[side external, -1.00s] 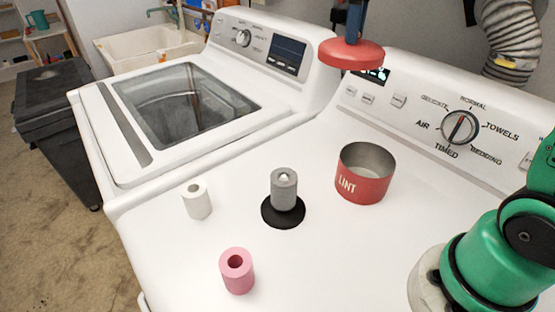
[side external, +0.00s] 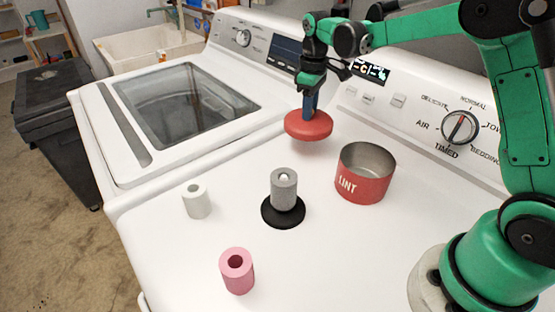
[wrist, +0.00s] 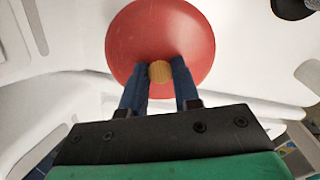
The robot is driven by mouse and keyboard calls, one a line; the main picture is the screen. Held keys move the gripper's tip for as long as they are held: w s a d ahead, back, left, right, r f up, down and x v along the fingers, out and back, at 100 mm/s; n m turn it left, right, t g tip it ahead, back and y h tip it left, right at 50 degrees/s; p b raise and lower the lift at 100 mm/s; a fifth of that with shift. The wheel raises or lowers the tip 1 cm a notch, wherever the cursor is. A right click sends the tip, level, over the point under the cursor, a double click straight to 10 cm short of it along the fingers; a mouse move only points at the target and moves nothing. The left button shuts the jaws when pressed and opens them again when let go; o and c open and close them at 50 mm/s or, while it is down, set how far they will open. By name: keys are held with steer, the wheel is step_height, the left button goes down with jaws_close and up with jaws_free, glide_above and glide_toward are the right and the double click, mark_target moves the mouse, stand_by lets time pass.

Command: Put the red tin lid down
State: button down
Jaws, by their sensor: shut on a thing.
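The red tin lid (side external: 309,125) is a round red disc in the side view, held by my gripper (side external: 309,108) above the dryer top. In the wrist view the lid (wrist: 160,35) fills the upper middle, and my gripper (wrist: 160,80) has its two blue fingers shut on the tan knob (wrist: 160,71) at its centre. The red tin (side external: 364,185) marked LINT stands open on the dryer top, to the right of and nearer than the lid. The lid looks roughly level; its exact height is hard to tell.
A grey cylinder (side external: 284,190) stands on a black disc (side external: 269,214). A white roll (side external: 196,201) and a pink roll (side external: 237,271) stand on the dryer top (side external: 330,260). The control panel (side external: 415,110) rises behind.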

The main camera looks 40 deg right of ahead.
mark_target(306, 148)
step_height(306, 148, down, 7)
steer(key=shift+f, duration=0.15)
steer(key=shift+f, duration=0.15)
steer(key=c, duration=0.6)
jaws_free()
steer(key=shift+c, duration=0.2)
